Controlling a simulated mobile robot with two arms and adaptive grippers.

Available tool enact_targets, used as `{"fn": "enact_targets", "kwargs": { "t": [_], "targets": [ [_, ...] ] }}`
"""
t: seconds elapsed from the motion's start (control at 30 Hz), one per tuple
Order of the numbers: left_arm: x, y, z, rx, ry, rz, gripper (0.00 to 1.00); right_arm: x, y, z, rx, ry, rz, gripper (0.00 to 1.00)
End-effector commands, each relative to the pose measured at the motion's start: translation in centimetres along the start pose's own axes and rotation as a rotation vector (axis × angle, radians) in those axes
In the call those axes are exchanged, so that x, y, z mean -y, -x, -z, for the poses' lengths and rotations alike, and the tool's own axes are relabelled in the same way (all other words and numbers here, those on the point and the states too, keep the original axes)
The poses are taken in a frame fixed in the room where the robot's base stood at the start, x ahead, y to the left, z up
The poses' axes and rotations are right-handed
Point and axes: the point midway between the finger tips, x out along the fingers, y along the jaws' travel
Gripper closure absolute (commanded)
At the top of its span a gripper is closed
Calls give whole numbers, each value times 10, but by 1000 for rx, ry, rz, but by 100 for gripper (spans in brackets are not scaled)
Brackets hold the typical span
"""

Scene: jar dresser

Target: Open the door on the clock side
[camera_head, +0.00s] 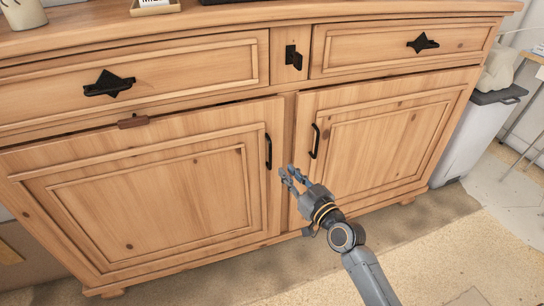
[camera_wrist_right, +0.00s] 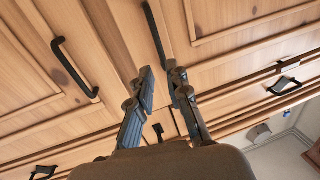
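The wooden dresser has a left door (camera_head: 150,200) and a right door (camera_head: 385,145). Both look shut, with a dark line along the left door's top edge. The left door's black handle (camera_head: 268,151) and the right door's black handle (camera_head: 315,141) flank the middle post. My right gripper (camera_head: 287,178) is open and empty in front of the post, low and right of the left handle. In the wrist view the left handle (camera_wrist_right: 155,35) lines up between my fingers (camera_wrist_right: 160,72); contact cannot be told. The right handle (camera_wrist_right: 75,70) is off to the side. No clock is visible. My left gripper is out of view.
Drawers with black pulls (camera_head: 109,84) (camera_head: 423,43) sit above the doors, with a black latch-like piece (camera_head: 293,57) between. A brown tab (camera_head: 133,121) is at the left door's top. A grey bin (camera_head: 487,120) stands right. Floor in front is clear.

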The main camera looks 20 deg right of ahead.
Motion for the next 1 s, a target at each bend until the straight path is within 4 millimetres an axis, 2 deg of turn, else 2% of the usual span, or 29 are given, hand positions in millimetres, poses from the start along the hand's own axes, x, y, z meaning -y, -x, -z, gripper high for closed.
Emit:
{"fn": "enact_targets", "kwargs": {
  "t": [0.03,0.23,0.3,0.5,0.63,0.9,0.93,1.0],
  "targets": [
    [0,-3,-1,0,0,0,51,0,-13,0,-4,-3,-2,83],
    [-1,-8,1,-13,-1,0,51,0,-56,-1,-2,-4,-1,83],
    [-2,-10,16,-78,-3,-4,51,0,-69,-2,0,-3,0,83],
    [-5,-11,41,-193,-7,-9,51,0,-95,-2,1,-2,0,83],
    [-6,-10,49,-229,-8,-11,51,0,-102,-2,2,-1,0,83],
    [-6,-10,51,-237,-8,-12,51,0,-103,-2,3,0,0,83],
    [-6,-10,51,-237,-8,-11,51,0,-103,-2,3,0,0,85],
    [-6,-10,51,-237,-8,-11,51,0,-103,-2,3,0,0,99]
  ]
}}
